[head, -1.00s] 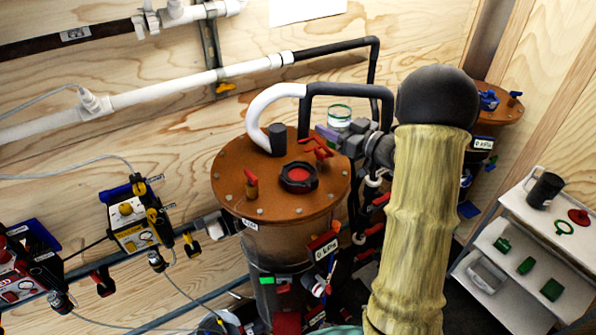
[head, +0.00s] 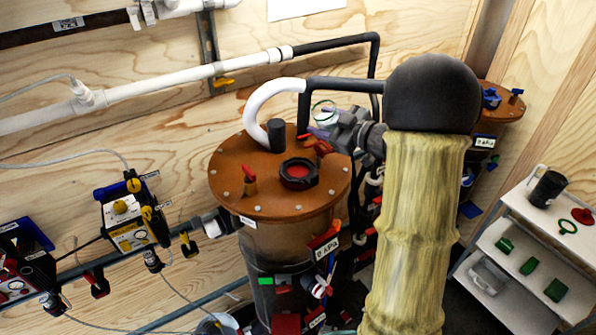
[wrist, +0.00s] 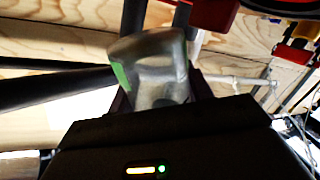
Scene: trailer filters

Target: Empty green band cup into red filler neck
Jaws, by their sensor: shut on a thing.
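The clear cup with a green band (head: 325,112) is in my gripper (head: 338,126), above the back right edge of the tank's brown lid. The cup leans to the left, and its contents are too small to make out. In the wrist view the clear cup (wrist: 158,85) with its green strip sits between my fingers. The red filler neck (head: 298,172), a red centre in a black collar, is on the lid, below and left of the cup. My gripper is shut on the cup, apart from the neck.
The brown lid (head: 235,190) also carries a white and black hose (head: 262,108) and red and orange valve handles. A second brown-lidded tank (head: 500,105) stands behind my arm. A white shelf cart (head: 520,222) at right holds a black can, a red cap and green pieces.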

